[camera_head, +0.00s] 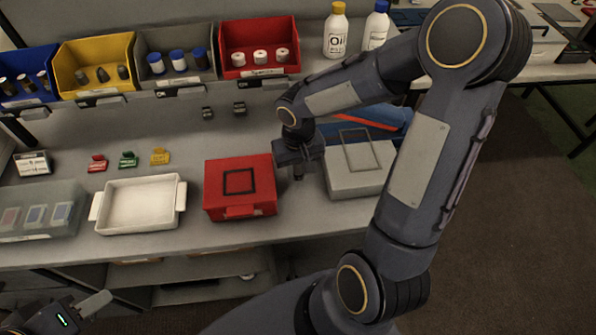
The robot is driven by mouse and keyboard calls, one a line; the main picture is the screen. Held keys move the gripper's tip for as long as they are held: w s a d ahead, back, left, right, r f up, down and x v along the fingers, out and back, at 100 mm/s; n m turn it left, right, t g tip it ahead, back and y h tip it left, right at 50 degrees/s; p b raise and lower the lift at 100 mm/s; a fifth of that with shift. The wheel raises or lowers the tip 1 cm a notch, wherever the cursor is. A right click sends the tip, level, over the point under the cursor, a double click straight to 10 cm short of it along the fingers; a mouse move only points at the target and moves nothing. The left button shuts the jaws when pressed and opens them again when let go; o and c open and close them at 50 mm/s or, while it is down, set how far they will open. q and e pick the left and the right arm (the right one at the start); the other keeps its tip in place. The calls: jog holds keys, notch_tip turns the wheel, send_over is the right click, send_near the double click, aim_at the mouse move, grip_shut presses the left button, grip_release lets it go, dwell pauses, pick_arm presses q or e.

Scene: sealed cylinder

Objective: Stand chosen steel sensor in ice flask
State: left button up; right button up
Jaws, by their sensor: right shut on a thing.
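My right gripper (298,165) is above the bench, between a red box and a grey box. It is shut on a small dark upright piece (298,174), mostly hidden by the jaws; I cannot tell whether it is the steel sensor. Small dark and metallic cylinders stand in the blue bin (28,97) and the yellow bin (100,88). I cannot make out an ice flask for certain. My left gripper (88,308) is low at the bottom left, off the bench, and its jaw state is unclear.
The red box (212,190) and grey box (343,187) flank my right gripper. A white tray (137,229) and clear container (70,197) are left. A grey bin (150,86) and red bin (262,72) stand behind. Bottles (336,35) are at the back.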

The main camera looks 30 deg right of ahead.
notch_tip(320, 180, down, 2)
jog(key=shift+f, duration=0.1)
jog(key=shift+f, duration=0.1)
jog(key=o, duration=1.1)
jog(key=shift+c, duration=0.2)
